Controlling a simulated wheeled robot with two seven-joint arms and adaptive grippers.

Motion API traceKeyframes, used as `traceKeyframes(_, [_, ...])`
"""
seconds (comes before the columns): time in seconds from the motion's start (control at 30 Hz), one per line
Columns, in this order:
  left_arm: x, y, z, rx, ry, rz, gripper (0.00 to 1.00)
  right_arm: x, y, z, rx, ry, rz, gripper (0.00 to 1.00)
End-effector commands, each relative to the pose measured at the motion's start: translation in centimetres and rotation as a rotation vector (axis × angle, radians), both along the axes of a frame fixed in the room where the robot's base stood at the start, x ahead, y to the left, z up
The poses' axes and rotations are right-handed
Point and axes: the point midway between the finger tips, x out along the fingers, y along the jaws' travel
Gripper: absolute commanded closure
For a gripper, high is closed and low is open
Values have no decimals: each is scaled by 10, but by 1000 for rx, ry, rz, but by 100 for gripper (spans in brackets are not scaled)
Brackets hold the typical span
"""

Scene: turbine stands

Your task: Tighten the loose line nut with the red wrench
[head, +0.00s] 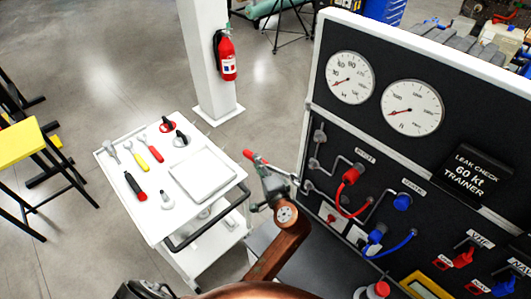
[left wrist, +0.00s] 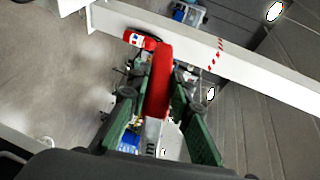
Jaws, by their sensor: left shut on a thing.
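My left gripper (head: 273,180) is shut on the red wrench (head: 254,157), beside the left edge of the black panel. The wrench's red handle sticks out up and to the left. In the left wrist view, the red wrench (left wrist: 158,80) lies between the green finger pads of my left gripper (left wrist: 158,105). Metal line fittings (head: 313,163) run down the panel's left side, close to the gripper. I cannot tell which nut is loose, nor whether the wrench touches one. My right gripper is not in view.
The panel (head: 290,112) carries two gauges, a red hose (head: 352,213) and a blue hose (head: 398,247). A white cart (head: 125,172) with several tools and a tray stands left. A fire extinguisher (head: 227,58) hangs on a white post. Floor between post and panel is clear.

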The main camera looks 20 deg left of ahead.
Motion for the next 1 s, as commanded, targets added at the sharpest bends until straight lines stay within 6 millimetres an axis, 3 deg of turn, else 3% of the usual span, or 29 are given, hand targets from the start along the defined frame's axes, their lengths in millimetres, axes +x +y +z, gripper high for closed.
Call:
traceKeyframes(0.17, [7, -6, 0, -2, -10, -5, 100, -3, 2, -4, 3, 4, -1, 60])
traceKeyframes(0.47, [33, -18, 0, -1, -6, -8, 100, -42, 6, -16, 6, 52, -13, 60])
traceKeyframes(1.0, [45, -22, 2, -3, -5, -6, 100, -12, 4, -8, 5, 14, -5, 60])
